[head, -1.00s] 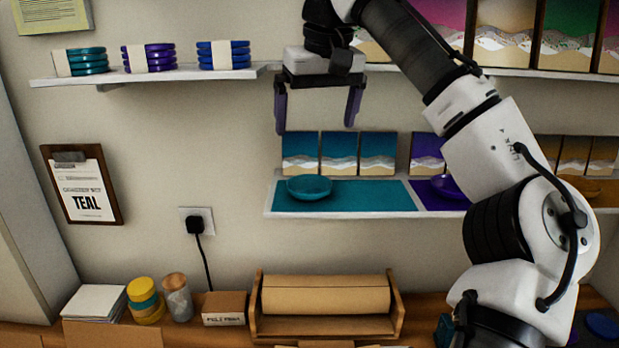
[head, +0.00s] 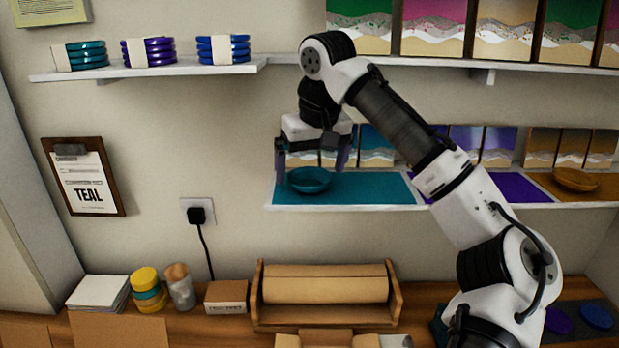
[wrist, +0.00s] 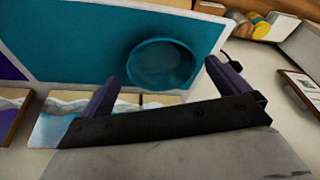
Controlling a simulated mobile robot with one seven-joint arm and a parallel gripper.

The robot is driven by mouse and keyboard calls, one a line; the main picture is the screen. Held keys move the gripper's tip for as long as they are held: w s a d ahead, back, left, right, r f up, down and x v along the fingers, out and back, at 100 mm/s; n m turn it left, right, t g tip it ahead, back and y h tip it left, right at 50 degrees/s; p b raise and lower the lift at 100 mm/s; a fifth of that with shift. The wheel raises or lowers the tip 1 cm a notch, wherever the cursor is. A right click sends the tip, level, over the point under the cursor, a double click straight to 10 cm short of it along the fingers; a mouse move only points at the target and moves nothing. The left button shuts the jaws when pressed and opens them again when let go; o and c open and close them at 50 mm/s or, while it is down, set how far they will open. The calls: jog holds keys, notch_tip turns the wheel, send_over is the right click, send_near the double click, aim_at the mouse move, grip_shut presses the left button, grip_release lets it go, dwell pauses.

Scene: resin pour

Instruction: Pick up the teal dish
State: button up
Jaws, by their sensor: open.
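The teal dish (head: 310,180) is a shallow round bowl on the teal mat (head: 380,189) at the left end of the lower wall shelf. My gripper (head: 311,172) is open and points down, with its fingers to the left and right of the dish in the head view. In the wrist view the dish (wrist: 161,66) lies just beyond and between the open fingertips (wrist: 160,75), with nothing held. I cannot tell whether a finger touches the rim.
Small teal panels (head: 376,146) stand behind the mat. A purple mat (head: 490,187) and an ochre dish (head: 575,180) are further right. The upper shelf (head: 180,69) holds stacked dishes. A clipboard reading TEAL (head: 90,180) hangs left; a cardboard roll (head: 325,287) sits below.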

jog(key=shift+x, duration=0.8)
jog(key=c, duration=1)
